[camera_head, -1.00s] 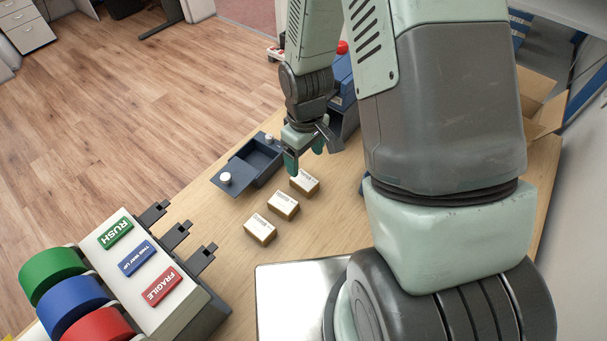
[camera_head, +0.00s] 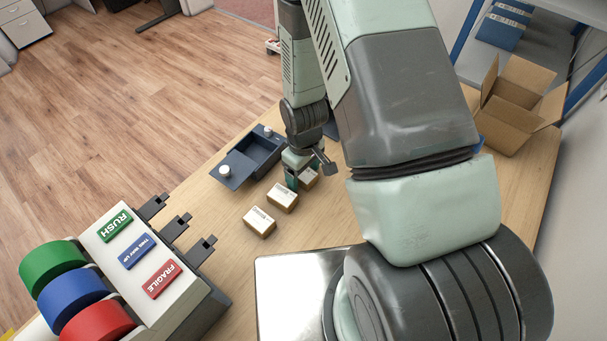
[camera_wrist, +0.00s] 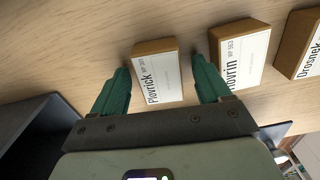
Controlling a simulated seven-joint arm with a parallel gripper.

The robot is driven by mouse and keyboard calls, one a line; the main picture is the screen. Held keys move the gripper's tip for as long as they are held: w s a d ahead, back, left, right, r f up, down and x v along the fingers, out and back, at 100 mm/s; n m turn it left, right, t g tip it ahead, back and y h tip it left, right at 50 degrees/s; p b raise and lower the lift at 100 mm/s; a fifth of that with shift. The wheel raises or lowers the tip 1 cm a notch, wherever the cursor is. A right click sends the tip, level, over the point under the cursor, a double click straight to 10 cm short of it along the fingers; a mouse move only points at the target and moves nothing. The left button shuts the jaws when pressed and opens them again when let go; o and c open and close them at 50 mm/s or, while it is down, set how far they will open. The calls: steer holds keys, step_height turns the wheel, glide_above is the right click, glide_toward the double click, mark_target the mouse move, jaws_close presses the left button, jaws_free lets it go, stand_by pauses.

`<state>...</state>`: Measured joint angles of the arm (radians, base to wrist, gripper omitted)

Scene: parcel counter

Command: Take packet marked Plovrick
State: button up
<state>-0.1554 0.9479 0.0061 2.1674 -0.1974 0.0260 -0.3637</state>
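The packet marked Plovrick (camera_wrist: 158,78) is a small brown box with a white label, lying on the counter. In the head view it is the farthest of three packets (camera_head: 309,178), partly hidden by my gripper (camera_head: 298,180). In the wrist view my gripper (camera_wrist: 162,80) is open, with its green fingers on either side of the Plovrick packet. Narrow gaps show between the fingers and the packet. Beside it lies a packet whose label ends in "ovrin" (camera_wrist: 238,55), its first letters hidden by the right finger. A third packet reads Drosnek (camera_wrist: 306,45).
A dark tray with a lid (camera_head: 237,167) lies left of the packets. A tape dispenser (camera_head: 150,262) with green, blue and red rolls stands front left. A metal plate (camera_head: 290,275) is in front. An open carton (camera_head: 515,110) stands at the back right.

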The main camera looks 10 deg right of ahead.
steer(key=c, duration=1)
steer(key=shift+c, duration=0.2)
